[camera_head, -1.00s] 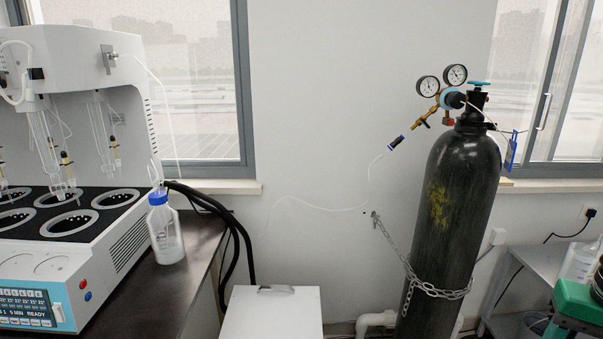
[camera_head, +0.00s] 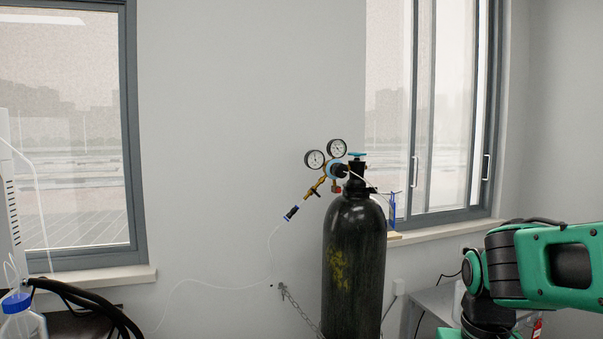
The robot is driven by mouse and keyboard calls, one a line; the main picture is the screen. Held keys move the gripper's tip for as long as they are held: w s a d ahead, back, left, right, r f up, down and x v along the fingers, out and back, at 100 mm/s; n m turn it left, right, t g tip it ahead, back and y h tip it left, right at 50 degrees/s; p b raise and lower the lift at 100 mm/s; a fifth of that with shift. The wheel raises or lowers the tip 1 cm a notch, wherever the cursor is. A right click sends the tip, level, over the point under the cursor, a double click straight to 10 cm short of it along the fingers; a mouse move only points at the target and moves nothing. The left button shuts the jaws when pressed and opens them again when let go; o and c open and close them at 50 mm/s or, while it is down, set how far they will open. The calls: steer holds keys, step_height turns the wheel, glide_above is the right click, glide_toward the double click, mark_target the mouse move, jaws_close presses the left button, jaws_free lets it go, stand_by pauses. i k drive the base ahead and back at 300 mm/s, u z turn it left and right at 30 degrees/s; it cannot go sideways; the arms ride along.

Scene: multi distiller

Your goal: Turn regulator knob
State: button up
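A black gas cylinder (camera_head: 355,262) stands upright near the wall, right of the middle. A brass regulator (camera_head: 319,187) with two round gauges, one (camera_head: 315,159) lower and one (camera_head: 337,148) higher, is fitted at its top. The regulator's round blue knob (camera_head: 332,169) faces the camera. A separate teal handwheel (camera_head: 357,155) tops the cylinder valve. My green and black arm shows at the lower right, apart from the cylinder. My gripper is not in view.
A chain (camera_head: 299,309) runs from the wall to the cylinder. A thin white hose (camera_head: 222,289) hangs from the regulator's outlet (camera_head: 291,213). A blue-capped bottle (camera_head: 18,317) and black hoses (camera_head: 95,305) are at lower left. A grey side table (camera_head: 436,302) stands behind my arm.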

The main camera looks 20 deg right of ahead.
mark_target(340, 171)
steer(key=z, duration=0.05)
steer(key=k, duration=0.5)
steer(key=z, duration=1.1)
steer(key=k, duration=0.85)
steer(key=u, duration=1.1)
steer(key=i, duration=1)
steer(key=z, duration=0.05)
